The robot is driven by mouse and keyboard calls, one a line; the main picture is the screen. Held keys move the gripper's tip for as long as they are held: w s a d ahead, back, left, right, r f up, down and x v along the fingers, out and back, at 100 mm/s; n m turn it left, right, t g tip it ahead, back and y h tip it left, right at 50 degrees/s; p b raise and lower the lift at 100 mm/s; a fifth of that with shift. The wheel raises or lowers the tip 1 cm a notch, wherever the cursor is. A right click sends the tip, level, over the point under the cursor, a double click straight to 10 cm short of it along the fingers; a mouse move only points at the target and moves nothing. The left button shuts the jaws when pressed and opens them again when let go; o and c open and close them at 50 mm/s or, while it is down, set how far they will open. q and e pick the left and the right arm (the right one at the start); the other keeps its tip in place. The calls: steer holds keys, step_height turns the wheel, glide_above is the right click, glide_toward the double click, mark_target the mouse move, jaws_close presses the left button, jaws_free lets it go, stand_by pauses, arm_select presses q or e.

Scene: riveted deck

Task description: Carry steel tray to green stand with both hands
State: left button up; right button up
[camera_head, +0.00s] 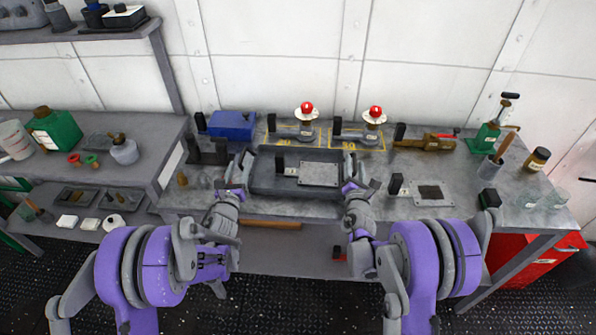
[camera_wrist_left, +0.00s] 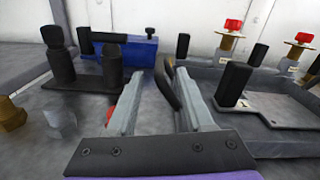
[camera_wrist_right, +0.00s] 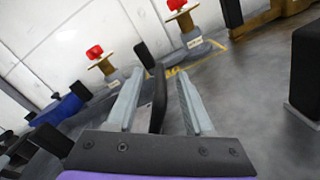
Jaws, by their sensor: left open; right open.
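The grey steel tray (camera_head: 285,190) lies on the workbench between my grippers. A metal plate (camera_head: 320,174) and a black upright block (camera_head: 280,164) are inside it. My left gripper (camera_head: 238,172) is open at the tray's left end; in the left wrist view a dark handle (camera_wrist_left: 170,88) stands between its fingers. My right gripper (camera_head: 357,186) is open at the right end; in the right wrist view a dark handle (camera_wrist_right: 158,100) stands between its fingers. Green frame parts (camera_head: 12,240) show at the far left edge; I cannot tell whether they belong to the green stand.
Two red-topped fixtures (camera_head: 307,112) (camera_head: 375,116) and a blue box (camera_head: 232,124) stand behind the tray. A perforated plate (camera_head: 434,194) lies to its right. Dark posts (camera_head: 208,152) stand close left.

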mark_target(241, 159)
arm_select(q)
steer(key=shift+w+d, duration=0.15)
steer(key=shift+w, duration=1.65)
arm_select(e)
steer(key=shift+w+d, duration=0.15)
steer(key=shift+w, duration=0.75)
steer(key=shift+w+d, duration=0.1)
steer(key=shift+w, duration=0.8)
arm_select(q)
steer(key=shift+c, duration=0.3)
arm_select(e)
steer(key=shift+c, duration=0.3)
arm_select(q)
steer(key=c, duration=0.7)
arm_select(e)
steer(key=c, duration=0.7)
arm_select(q)
jaws_close()
arm_select(e)
jaws_close()
arm_select(q)
steer(key=shift+a, duration=0.2)
arm_select(e)
steer(key=shift+s+d, duration=0.1)
steer(key=shift+d, duration=0.05)
